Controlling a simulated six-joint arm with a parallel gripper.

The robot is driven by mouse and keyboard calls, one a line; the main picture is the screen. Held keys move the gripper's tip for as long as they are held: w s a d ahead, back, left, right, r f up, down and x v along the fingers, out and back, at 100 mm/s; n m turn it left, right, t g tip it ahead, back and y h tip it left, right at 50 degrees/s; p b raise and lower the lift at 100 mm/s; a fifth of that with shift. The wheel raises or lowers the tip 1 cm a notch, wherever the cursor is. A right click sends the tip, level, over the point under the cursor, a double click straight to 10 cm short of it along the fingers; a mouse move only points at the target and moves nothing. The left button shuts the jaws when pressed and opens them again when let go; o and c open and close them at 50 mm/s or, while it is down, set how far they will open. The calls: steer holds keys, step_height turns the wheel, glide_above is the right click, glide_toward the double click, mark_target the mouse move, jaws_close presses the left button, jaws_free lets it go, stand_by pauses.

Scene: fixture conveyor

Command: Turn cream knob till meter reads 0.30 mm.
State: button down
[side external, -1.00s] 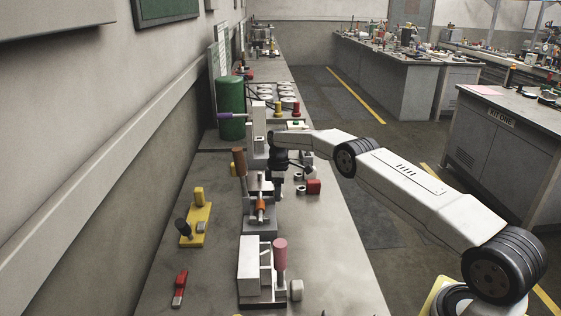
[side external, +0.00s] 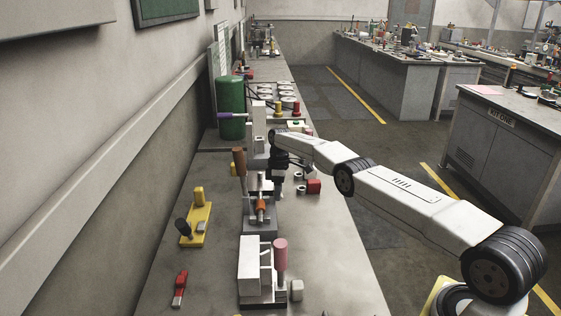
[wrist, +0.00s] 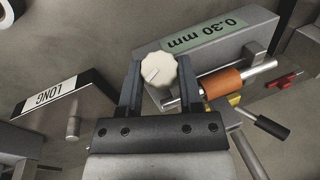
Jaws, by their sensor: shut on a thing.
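The cream knob (wrist: 159,69) is round with a scalloped edge and a dark pointer line, and it sits between my fingertips in the wrist view. My gripper (wrist: 159,78) is shut on it, one finger on each side. The meter (wrist: 205,33) is a green display on a grey block just beyond the knob; it appears upside down and reads 0.30 mm. In the side view my gripper (side external: 277,184) points down at the fixtures on the bench, and the knob cannot be made out there.
An orange roller (wrist: 221,82) on a metal rod and a black-tipped lever (wrist: 270,127) lie close on the right. In the side view, a red block (side external: 313,186) is right of my gripper. The bench's front right is clear.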

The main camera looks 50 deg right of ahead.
steer(key=shift+c, duration=1.3)
jaws_free()
steer(key=shift+s, duration=0.1)
steer(key=shift+r, duration=0.15)
steer(key=shift+r, duration=1.5)
steer(key=s+a+r, duration=0.3)
steer(key=s+r, duration=0.6)
steer(key=s, duration=0.4)
steer(key=shift+s+a+r, duration=0.25)
steer(key=shift+a+r, duration=0.05)
steer(key=shift+r, duration=0.05)
steer(key=shift+a, duration=0.1)
